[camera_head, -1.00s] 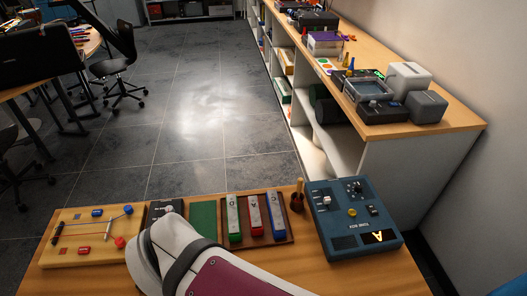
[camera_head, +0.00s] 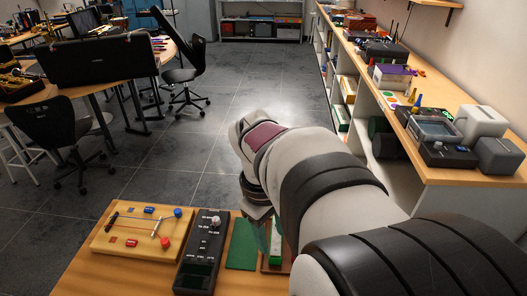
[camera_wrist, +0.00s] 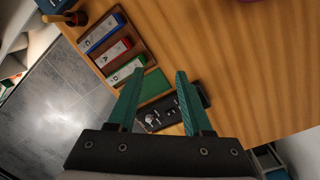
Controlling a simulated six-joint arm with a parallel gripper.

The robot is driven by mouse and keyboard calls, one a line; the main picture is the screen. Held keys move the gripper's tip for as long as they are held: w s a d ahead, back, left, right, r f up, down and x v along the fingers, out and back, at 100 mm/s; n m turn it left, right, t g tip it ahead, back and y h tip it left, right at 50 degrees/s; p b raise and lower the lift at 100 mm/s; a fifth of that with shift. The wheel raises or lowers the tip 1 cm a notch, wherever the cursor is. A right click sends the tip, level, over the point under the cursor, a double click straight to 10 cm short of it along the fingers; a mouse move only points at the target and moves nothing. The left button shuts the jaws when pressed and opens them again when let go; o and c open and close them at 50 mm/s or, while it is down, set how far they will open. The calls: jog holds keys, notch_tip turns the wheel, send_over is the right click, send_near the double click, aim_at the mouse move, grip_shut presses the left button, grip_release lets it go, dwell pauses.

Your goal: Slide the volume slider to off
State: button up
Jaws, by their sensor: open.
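A black device (camera_head: 200,250) with white lettering and a light knob (camera_head: 215,221) lies on the wooden table in the head view. Its small markings are too blurred to read, and I cannot tell whether this knob is the volume slider. In the wrist view the black device (camera_wrist: 172,110) shows between and beyond my fingers, with its knob (camera_wrist: 152,118) near the left finger. My gripper (camera_wrist: 160,72) is open and empty, its two teal fingers apart above the table. In the head view my arm hides much of the table's right part.
A green panel (camera_head: 242,246) lies right of the black device. A wooden board with coloured parts (camera_head: 130,242) lies to its left. In the wrist view, a brown tray (camera_wrist: 110,42) holds green, red and blue blocks, near a wooden peg (camera_wrist: 77,19) and a blue box (camera_wrist: 55,5).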

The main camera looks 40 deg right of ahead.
jog(key=s+d+f+n+g+h, duration=0.1)
jog(key=s+d+f+n, duration=0.15)
jog(key=d, duration=0.65)
jog(key=s+d+f+n+g, duration=0.1)
jog(key=d+n, duration=0.2)
jog(key=d, duration=0.5)
jog(key=s+d+f+n+g+h, duration=0.1)
jog(key=s+d+n, duration=0.1)
jog(key=d, duration=0.7)
jog(key=x, duration=1.5)
jog(key=shift+w+f, duration=0.35)
jog(key=shift+f, duration=0.05)
jog(key=shift+c, duration=0.2)
grip_shut()
